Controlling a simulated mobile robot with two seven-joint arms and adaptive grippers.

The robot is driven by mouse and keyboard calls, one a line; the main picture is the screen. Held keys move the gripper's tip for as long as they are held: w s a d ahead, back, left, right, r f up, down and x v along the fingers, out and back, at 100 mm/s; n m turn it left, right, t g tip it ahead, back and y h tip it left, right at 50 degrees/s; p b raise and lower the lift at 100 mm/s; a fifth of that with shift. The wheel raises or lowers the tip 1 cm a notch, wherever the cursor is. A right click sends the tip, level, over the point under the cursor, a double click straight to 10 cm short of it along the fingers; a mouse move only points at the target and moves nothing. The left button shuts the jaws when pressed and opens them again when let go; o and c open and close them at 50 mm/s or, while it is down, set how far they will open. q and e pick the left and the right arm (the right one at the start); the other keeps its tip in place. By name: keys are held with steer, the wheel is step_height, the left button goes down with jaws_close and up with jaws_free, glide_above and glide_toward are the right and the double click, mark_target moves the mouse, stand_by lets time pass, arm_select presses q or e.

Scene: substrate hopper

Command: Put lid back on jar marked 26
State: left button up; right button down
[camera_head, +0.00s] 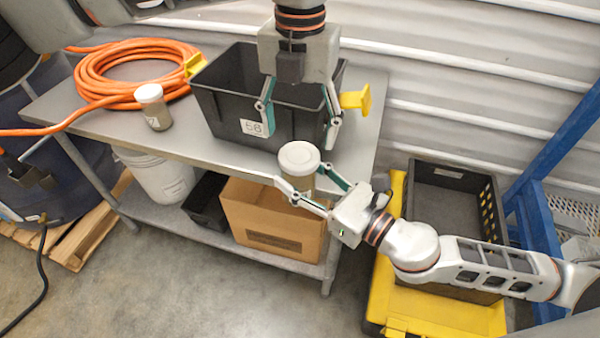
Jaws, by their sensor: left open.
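A jar (301,184) with a white lid (299,157) on top is between the fingers of my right gripper (302,178), which is shut on its sides in front of the bench edge. The lid looks level on the jar; I cannot tell whether it is fully seated. No number on this jar can be read. My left gripper (299,136) points down, open and empty, with its fingertips spread just above and behind the lid. A second jar (158,119) with a white lid and a label stands on the bench at the left; its label is too small to read.
A black bin (222,107) labelled 58, with yellow handles, sits on the metal bench (190,138) behind the grippers. A coiled orange hose (120,62) lies at the left. A cardboard box (270,215) and white bucket (160,180) are below. A black crate (450,178) stands at the right.

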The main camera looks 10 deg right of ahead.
mark_target(299, 154)
arm_select(q)
steer(key=shift+f, duration=2.95)
steer(key=c, duration=1.2)
steer(key=o, duration=1.4)
steer(key=shift+c, duration=0.2)
step_height(299, 154, up, 12)
